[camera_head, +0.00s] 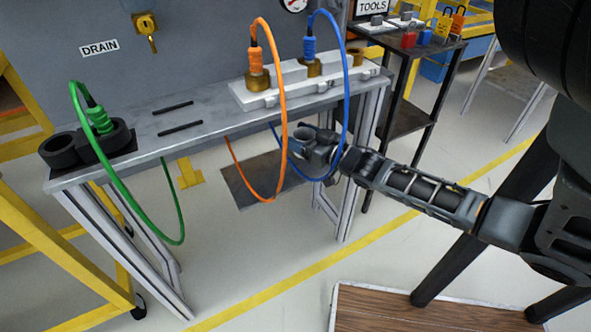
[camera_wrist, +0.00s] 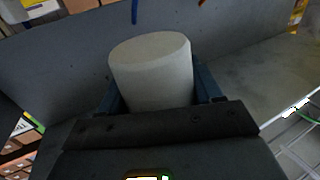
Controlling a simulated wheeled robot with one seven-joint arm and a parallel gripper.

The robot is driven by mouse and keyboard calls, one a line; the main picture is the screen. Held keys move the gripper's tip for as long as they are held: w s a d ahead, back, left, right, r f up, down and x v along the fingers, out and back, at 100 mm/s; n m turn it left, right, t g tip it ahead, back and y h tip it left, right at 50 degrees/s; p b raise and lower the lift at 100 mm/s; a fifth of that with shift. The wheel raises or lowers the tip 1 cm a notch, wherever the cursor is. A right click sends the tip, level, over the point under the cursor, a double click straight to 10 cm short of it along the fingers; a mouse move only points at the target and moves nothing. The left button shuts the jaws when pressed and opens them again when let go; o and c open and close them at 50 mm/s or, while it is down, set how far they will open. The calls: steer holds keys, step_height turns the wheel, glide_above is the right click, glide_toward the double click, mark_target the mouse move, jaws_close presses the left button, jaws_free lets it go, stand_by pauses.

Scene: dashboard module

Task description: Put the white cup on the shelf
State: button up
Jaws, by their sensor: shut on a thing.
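The white cup (camera_wrist: 152,75) fills the middle of the wrist view, a plain pale cylinder with a closed round end facing up in the picture. My gripper (camera_wrist: 157,92) is shut on it, one finger at each side. In the head view my gripper (camera_head: 318,148) is below the front edge of the grey metal bench shelf (camera_head: 215,112), near its right legs. The cup shows there as a small grey round shape (camera_head: 303,133) at the gripper's tip, partly hidden. A black stand (camera_head: 412,118) with shelves is to the right.
Orange (camera_head: 284,120), blue (camera_head: 347,90) and green (camera_head: 76,110) cables loop from plugs down past the bench's front; the orange and blue ones hang close to my gripper. A white socket block (camera_head: 310,80) and black rings (camera_head: 70,145) stand on the bench. Its middle has two dark slots.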

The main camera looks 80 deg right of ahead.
steer(key=shift+a+f, duration=0.1)
steer(key=shift+a, duration=0.2)
steer(key=w+a+f, duration=0.1)
steer(key=w+f, duration=0.1)
steer(key=w, duration=0.1)
steer(key=w+a+f+b, duration=0.1)
steer(key=w+f, duration=0.1)
steer(key=w, duration=0.2)
steer(key=w+a+f+b, duration=0.1)
steer(key=w+f, duration=0.2)
steer(key=w, duration=0.1)
steer(key=shift+s+f+b, duration=0.1)
steer(key=shift+f+b, duration=0.7)
steer(key=shift+f, duration=1.1)
steer(key=shift+f, duration=0.1)
steer(key=o, duration=1)
steer(key=shift+o, duration=0.2)
